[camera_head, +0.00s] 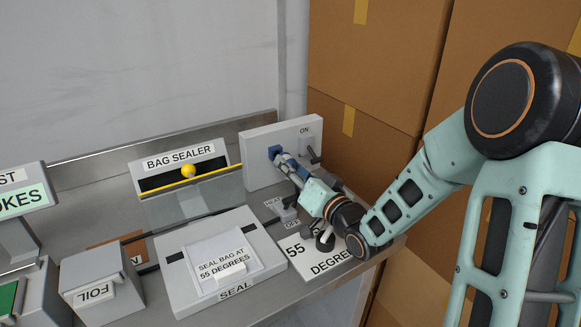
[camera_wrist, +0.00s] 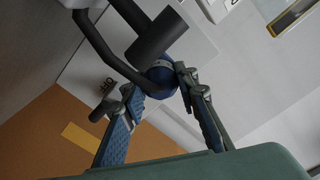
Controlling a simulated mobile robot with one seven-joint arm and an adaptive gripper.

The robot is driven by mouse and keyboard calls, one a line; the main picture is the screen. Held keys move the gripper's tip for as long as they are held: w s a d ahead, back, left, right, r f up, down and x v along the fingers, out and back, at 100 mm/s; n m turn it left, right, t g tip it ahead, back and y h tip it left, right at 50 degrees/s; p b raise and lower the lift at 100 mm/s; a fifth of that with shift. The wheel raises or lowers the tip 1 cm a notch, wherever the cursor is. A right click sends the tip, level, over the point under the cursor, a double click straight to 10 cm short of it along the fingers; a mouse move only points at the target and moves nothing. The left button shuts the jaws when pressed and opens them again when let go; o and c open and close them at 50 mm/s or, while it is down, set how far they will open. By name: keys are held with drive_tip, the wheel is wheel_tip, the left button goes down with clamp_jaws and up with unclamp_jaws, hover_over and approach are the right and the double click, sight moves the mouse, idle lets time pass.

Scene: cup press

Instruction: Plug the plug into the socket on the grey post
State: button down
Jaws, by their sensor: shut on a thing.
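My gripper (camera_head: 280,160) is shut on a blue round plug (camera_wrist: 161,78), which sits between its two fingertips in the wrist view. In the head view, a blue part (camera_head: 274,152) shows at the fingertips, against the face of the pale grey post (camera_head: 262,172). I cannot tell which of the blue is plug and which is socket, or how deep the plug sits. A dark bent cable or bar (camera_wrist: 104,48) and a dark cylinder (camera_wrist: 158,36) lie close by in the wrist view and partly cover the blue.
A lever (camera_head: 311,154) marked ON is on the post, right of my gripper. A small HEAT/OFF switch (camera_head: 286,210) stands below. The bag sealer (camera_head: 182,160), the SEAL box (camera_head: 245,228) and the FOIL box (camera_head: 103,280) stand to the left. Cardboard boxes (camera_head: 372,95) rise behind.

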drive_tip(key=shift+b+x, duration=0.4)
drive_tip(key=shift+x, duration=1)
drive_tip(key=c, duration=1.4)
unclamp_jaws()
drive_tip(key=shift+c, duration=0.2)
drive_tip(key=v, duration=0.7)
drive_tip(key=shift+s+d, duration=0.2)
drive_tip(key=shift+w, duration=0.1)
